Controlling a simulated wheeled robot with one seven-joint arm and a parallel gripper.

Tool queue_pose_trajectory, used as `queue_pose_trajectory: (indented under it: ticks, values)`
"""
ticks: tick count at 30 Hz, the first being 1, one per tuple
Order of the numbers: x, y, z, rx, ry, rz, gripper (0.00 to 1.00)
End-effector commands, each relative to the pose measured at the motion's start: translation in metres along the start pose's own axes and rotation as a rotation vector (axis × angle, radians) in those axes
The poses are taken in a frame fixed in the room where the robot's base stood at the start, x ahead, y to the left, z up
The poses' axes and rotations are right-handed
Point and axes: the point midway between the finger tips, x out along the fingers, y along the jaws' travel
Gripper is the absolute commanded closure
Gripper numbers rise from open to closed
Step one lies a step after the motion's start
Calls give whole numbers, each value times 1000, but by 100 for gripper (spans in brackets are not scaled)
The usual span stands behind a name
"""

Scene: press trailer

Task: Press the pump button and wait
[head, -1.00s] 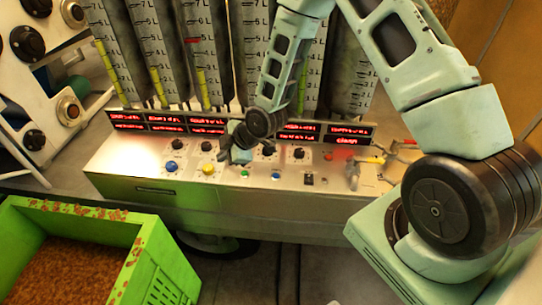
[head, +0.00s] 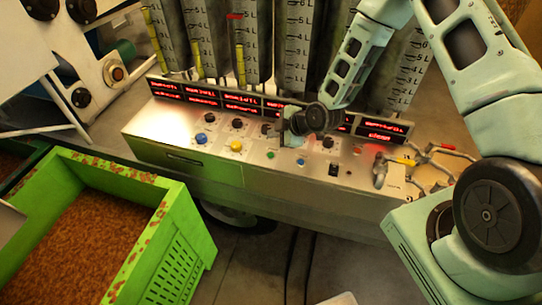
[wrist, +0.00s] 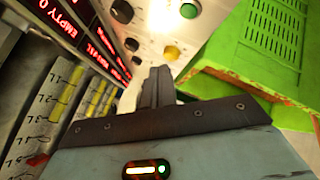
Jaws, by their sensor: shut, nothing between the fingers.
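I cannot tell from any label which is the pump button. My gripper (head: 289,138) is over the panel, right of the yellow button and above the small green and blue ones. Its fingers partly hide the panel there. In the wrist view the fingers (wrist: 158,80) are together and empty, with the yellow button (wrist: 171,53) beyond them. I cannot tell whether they touch the panel.
Red-lit displays (head: 240,100) line the panel's back, with graduated cylinders (head: 298,50) behind. A green crate (head: 195,230) of brown material stands at the front left. Valves and pipes (head: 425,160) are at the panel's right. Floor shows in front of the panel.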

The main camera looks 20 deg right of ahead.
Motion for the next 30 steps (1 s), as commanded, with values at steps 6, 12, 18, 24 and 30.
queue_pose_trajectory:
  ticks: [6, 12, 18, 24, 30]
  values:
    - [25, -18, 18, 3, 0, -1, 100]
    - [42, -30, 30, 0, 0, -1, 100]
    - [47, -34, 35, 0, 0, 0, 100]
    - [47, -34, 35, 0, 0, 0, 100]
    - [47, -34, 34, 0, 0, 0, 100]
